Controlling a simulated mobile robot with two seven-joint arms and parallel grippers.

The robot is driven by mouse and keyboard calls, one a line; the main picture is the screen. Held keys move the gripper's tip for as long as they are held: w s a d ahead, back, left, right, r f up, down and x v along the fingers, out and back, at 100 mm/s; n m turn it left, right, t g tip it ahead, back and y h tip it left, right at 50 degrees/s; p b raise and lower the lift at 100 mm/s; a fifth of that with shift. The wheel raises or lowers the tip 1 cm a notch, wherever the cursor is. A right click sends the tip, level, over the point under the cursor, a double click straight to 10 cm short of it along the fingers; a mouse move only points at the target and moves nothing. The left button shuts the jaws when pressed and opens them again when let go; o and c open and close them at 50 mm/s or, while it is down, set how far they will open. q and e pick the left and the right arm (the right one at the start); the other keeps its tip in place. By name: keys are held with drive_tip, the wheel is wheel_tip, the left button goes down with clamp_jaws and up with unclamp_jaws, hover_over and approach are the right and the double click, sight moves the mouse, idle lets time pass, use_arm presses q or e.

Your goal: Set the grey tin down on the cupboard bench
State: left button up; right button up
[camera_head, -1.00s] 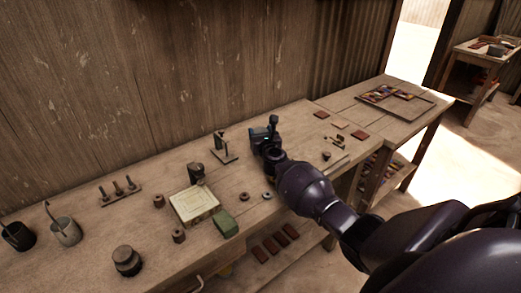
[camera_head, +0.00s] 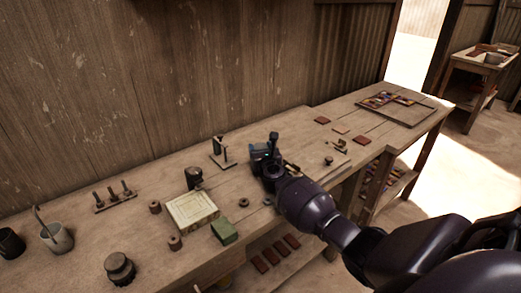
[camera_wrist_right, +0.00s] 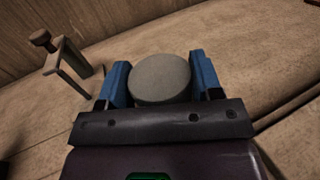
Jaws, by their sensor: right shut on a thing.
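The grey tin (camera_wrist_right: 160,78) shows as a round grey top in the right wrist view. My right gripper (camera_wrist_right: 161,84) is shut on it, with a blue finger pad on each side. In the head view my right gripper (camera_head: 266,152) is over the long wooden bench (camera_head: 75,250), just right of the small press stand. The tin is hard to make out there beside the dark gripper. I cannot tell whether its base touches the bench. My left gripper is not in view.
The press stand (camera_head: 221,154) is close left of the gripper and also shows in the wrist view (camera_wrist_right: 66,62). A cream box (camera_head: 192,209), green block (camera_head: 224,231) and small rings lie nearer left. Brown tiles (camera_head: 322,120) lie right. Bare wood lies around the gripper.

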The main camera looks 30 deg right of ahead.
drive_tip(key=o, duration=1.1)
drive_tip(key=shift+c, duration=0.2)
